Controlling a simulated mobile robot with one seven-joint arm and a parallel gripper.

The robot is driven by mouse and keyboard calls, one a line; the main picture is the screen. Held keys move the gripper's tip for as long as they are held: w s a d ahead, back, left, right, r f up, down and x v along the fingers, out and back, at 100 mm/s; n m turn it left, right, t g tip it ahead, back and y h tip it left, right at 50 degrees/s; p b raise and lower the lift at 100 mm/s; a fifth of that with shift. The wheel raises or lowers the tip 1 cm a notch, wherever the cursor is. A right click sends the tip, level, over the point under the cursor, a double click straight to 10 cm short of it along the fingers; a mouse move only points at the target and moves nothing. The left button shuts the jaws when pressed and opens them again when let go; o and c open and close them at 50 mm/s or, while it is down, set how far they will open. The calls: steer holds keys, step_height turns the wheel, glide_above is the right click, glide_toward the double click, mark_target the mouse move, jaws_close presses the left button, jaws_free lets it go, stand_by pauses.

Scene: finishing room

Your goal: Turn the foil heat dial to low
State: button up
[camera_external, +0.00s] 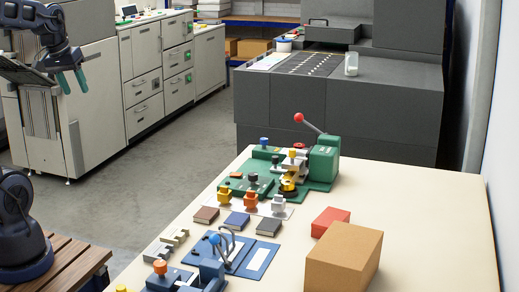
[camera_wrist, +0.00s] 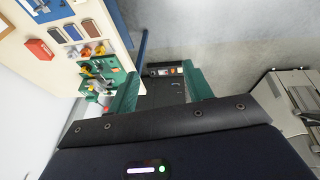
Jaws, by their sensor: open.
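A green foil press (camera_external: 322,165) with a red-balled lever stands at the far end of the cream table. A round yellow-and-black dial-like part (camera_external: 288,184) sits low at its front, and a red knob (camera_external: 299,147) is higher up. I cannot tell which is the heat dial or read any setting. The press also shows in the wrist view (camera_wrist: 118,76), left of my fingers. My gripper (camera_external: 72,82) hangs in the air at the upper left, well away from the table. Its teal fingers are apart and empty; they also show in the wrist view (camera_wrist: 163,75).
The cream table (camera_external: 420,210) holds a cardboard box (camera_external: 344,256), a red box (camera_external: 330,221), small coloured blocks and a blue device (camera_external: 205,276) at the front. A wooden bench (camera_external: 75,268) is at lower left. Grey floor (camera_external: 190,165) lies open between the table and the cabinets.

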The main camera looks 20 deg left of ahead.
steer(key=w+d+n+g+h, duration=0.1)
steer(key=w+d, duration=0.2)
steer(key=w, duration=0.3)
steer(key=w+d+g, duration=0.1)
steer(key=w+d, duration=0.3)
steer(key=w, duration=0.3)
steer(key=n+g+y, duration=0.2)
steer(key=n, duration=0.2)
glide_above(253, 174)
step_height(253, 174, down, 22)
steer(key=f, duration=0.1)
step_height(253, 174, down, 10)
steer(key=shift+w+r, duration=0.1)
steer(key=shift+w, duration=0.05)
steer(key=c, duration=1)
